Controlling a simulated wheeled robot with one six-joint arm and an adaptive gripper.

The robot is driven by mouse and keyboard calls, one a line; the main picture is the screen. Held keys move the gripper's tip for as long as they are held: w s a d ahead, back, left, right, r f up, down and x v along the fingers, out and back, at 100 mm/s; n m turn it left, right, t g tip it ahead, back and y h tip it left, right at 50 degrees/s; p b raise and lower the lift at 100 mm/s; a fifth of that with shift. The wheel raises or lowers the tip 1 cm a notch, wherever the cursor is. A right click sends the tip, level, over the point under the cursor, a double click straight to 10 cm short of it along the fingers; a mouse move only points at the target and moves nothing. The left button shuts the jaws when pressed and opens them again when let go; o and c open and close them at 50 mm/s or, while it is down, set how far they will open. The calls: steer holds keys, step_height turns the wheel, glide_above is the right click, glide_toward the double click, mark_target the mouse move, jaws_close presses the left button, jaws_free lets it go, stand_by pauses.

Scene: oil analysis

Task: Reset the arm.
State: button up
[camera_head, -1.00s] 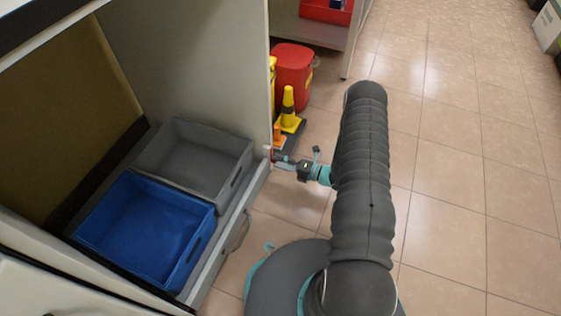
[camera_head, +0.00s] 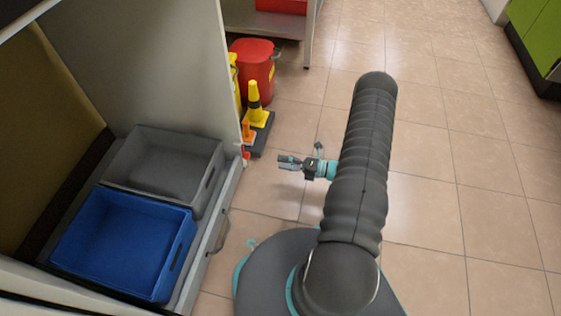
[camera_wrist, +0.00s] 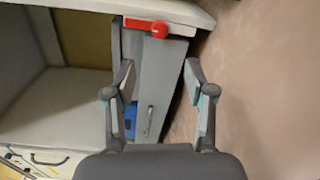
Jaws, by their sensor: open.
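My gripper (camera_head: 289,163) is open and empty in the head view, held out to the left of my arm above the tiled floor. In the wrist view my gripper (camera_wrist: 163,90) shows its two fingers spread apart with nothing between them. Beyond the fingers is the open drawer (camera_wrist: 152,110) of the cabinet. In the head view the drawer (camera_head: 217,218) lies to the left of my gripper, with a clear gap between them.
The drawer holds a blue bin (camera_head: 120,243) and a grey bin (camera_head: 165,162). A red bin (camera_head: 254,68) and a yellow cone (camera_head: 256,105) stand past the cabinet. The floor at right is free.

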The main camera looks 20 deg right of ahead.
stand_by(0.5)
